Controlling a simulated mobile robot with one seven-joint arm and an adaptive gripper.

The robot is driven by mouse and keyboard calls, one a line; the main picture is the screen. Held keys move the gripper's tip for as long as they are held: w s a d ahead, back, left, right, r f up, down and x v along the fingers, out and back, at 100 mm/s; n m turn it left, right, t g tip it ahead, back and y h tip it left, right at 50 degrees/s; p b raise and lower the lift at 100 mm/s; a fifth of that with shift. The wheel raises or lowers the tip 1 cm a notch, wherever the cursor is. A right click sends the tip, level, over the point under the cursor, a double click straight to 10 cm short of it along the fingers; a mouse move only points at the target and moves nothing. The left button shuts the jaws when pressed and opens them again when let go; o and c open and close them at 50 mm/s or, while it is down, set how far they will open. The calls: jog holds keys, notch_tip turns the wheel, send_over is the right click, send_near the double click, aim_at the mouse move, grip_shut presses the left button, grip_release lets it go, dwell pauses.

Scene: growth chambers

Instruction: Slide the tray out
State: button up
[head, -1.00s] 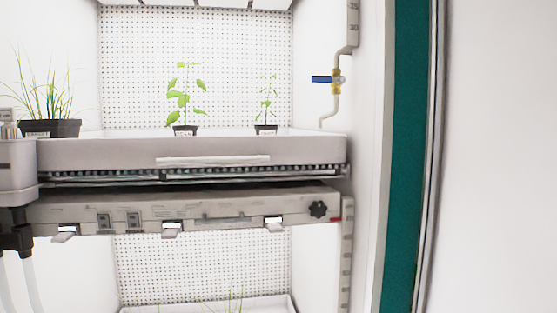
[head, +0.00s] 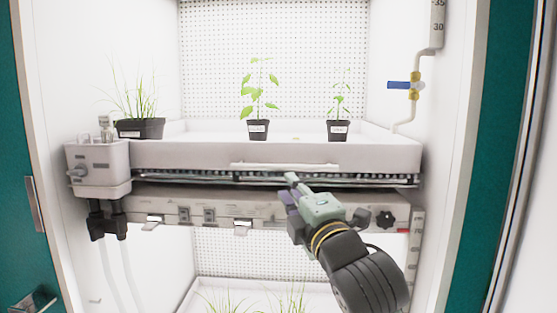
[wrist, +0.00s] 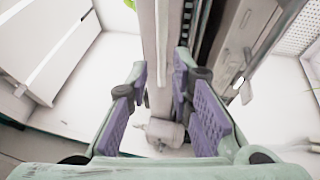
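The white tray (head: 400,156) sits on the upper shelf of the chamber, with a pale handle strip (head: 285,165) along its front face. In the wrist view the tray front (wrist: 150,45) runs upright between the fingers. My gripper (head: 287,188) is in front of the tray, just below the right part of the strip. The wrist view shows its purple-padded fingers (wrist: 160,95) spread apart, with no clear contact on either side. Potted seedlings (head: 257,130) and a grassy pot (head: 140,128) stand in the tray. My gripper and arm hide part of the shelf below.
A grey box with hoses (head: 98,165) adjoins the tray's left end. A shelf frame with clips and a black knob (head: 385,219) is beneath. A blue-handled valve (head: 403,86) is on the right wall. Teal door edges (head: 505,90) flank the opening. A lower tray holds grass.

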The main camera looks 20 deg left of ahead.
aim_at(279, 169)
jog(key=p+x, duration=0.3)
jog(key=x, duration=0.6)
jog(key=shift+w, duration=0.2)
jog(key=shift+w+a, duration=0.45)
jog(key=shift+w, duration=0.15)
jog(key=shift+c, duration=0.2)
grip_shut()
